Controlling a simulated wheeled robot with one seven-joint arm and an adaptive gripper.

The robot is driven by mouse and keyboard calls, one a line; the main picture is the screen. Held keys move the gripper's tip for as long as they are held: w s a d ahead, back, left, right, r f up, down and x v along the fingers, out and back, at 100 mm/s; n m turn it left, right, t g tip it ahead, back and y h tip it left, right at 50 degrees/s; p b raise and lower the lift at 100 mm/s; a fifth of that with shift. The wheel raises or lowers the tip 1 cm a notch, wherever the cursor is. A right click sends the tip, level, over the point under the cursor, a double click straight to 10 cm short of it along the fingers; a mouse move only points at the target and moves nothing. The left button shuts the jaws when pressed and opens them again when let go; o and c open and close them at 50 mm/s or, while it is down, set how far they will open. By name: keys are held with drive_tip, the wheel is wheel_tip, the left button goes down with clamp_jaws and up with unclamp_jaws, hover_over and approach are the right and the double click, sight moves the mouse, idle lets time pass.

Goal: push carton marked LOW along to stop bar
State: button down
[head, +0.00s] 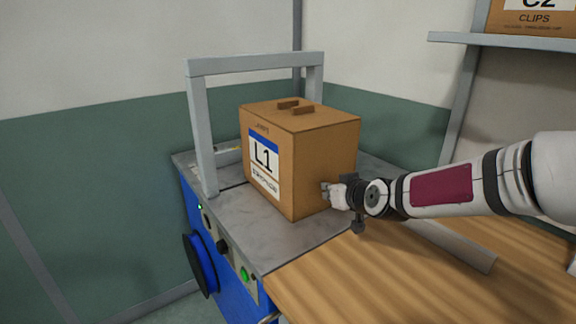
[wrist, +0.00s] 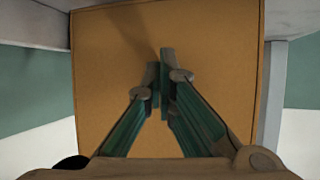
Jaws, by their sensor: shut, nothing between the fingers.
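A brown carton (head: 325,160) stands upright on the grey metal top of a blue machine. Its label reads a large "L1" under a blue stripe; the smaller print is too blurred to read. My gripper (head: 327,190) is shut and empty, with its fingertips at the carton's right face, low down. In the wrist view the carton's face (wrist: 105,60) fills the middle, and the shut fingers (wrist: 160,72) point at it; I cannot tell whether they touch. A low grey bar (head: 229,156) lies behind the carton at the left; I cannot tell whether it is the stop bar.
A grey arch (head: 202,130) spans the machine top on the carton's far left side. Bare metal top (head: 235,222) shows in front of the carton. A wooden table (head: 350,280) adjoins at the right. A shelf (head: 500,40) holds another carton marked "CLIPS" (head: 535,18).

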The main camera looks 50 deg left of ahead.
sight(317, 182)
drive_tip(key=shift+w+a+b, duration=0.2)
drive_tip(key=shift+a+b, duration=0.15)
drive_tip(key=shift+a, duration=1.5)
drive_tip(key=shift+w+a+b, duration=0.25)
drive_tip(key=shift+a+b, duration=0.1)
drive_tip(key=shift+a, duration=1.55)
drive_tip(key=shift+w+a+b, duration=0.2)
drive_tip(key=shift+a+b, duration=0.15)
drive_tip(key=shift+a, duration=1.5)
drive_tip(key=shift+s+d+r+b, duration=0.15)
drive_tip(key=shift+d+b, duration=0.3)
drive_tip(key=shift+d, duration=0.75)
drive_tip(key=shift+s+d+f+b, duration=0.15)
drive_tip(key=shift+d+b, duration=0.25)
drive_tip(key=shift+d, duration=0.75)
drive_tip(key=shift+w+d, duration=0.1)
drive_tip(key=shift+d, duration=0.55)
drive_tip(key=shift+d, duration=0.1)
